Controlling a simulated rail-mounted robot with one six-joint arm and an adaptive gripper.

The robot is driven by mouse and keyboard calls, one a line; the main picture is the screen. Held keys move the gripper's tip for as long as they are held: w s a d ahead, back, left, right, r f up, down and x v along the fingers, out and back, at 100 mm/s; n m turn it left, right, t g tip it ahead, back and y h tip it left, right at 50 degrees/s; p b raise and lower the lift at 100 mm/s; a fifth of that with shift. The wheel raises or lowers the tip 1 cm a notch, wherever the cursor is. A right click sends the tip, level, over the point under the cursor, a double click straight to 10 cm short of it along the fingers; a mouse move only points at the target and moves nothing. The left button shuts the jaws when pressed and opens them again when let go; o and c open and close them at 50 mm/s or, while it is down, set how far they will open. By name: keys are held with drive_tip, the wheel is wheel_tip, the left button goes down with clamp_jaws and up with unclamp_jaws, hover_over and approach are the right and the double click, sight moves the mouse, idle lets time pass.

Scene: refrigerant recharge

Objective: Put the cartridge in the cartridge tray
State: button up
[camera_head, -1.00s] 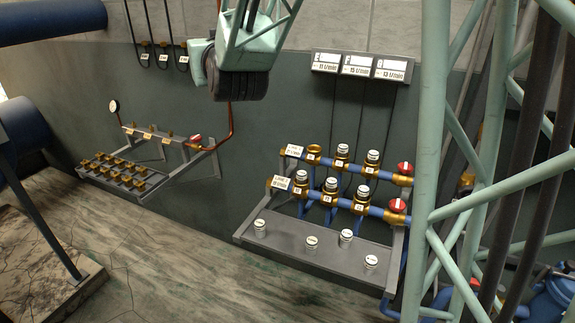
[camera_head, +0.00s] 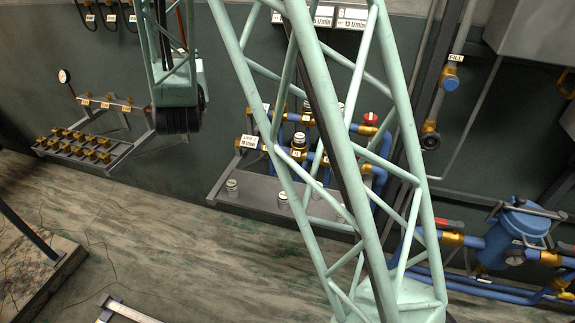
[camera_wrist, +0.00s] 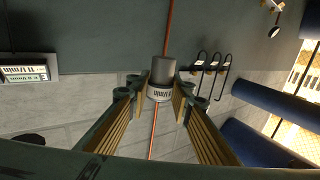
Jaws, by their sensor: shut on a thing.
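My gripper (camera_wrist: 160,92) is shut on a cartridge (camera_wrist: 162,70), a grey cylinder with a white printed band, in the wrist view. The cartridge sits between the fingertips against the wall background, apart from any surface. In the head view the gripper and held cartridge are hidden behind the dark end of my arm. The likely cartridge tray is the grey shelf (camera_head: 255,200) under the blue and brass manifold; white-topped cartridges (camera_head: 232,187) stand on it. My lattice structure hides part of this shelf.
The manifold (camera_head: 298,152) holds several cartridges, partly hidden. A rack of brass fittings (camera_head: 75,148) with a gauge (camera_head: 64,76) is at left. A blue filter vessel (camera_head: 522,235) and pipes are at right. The floor (camera_head: 190,240) in front is largely clear.

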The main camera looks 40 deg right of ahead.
drive_tip(key=s+d+f+m+g+h+p, duration=0.1)
drive_tip(key=s+d+f+m+g+h, duration=0.2)
drive_tip(key=f, duration=0.7)
drive_tip(key=s+d+f+m+g+h+p, duration=0.1)
drive_tip(key=s+d+f+m+h, duration=0.2)
drive_tip(key=f, duration=0.6)
drive_tip(key=s+d+f+m+g+h, duration=0.1)
drive_tip(key=s+d+f+g+h, duration=0.1)
drive_tip(key=s, duration=0.6)
drive_tip(key=s+d+f+m+g+h+p, duration=0.1)
drive_tip(key=s+d+f+g, duration=0.2)
drive_tip(key=s+f, duration=0.4)
drive_tip(key=shift+s+d+m+h, duration=0.3)
drive_tip(key=shift+s+d+h, duration=0.1)
drive_tip(key=shift+s+d, duration=0.05)
drive_tip(key=shift+f, duration=0.1)
drive_tip(key=shift+f+b, duration=0.65)
drive_tip(key=shift+f, duration=2.35)
drive_tip(key=shift+f, duration=0.1)
drive_tip(key=shift+f+b, duration=0.4)
drive_tip(key=shift+f, duration=1.4)
drive_tip(key=shift+f, duration=0.15)
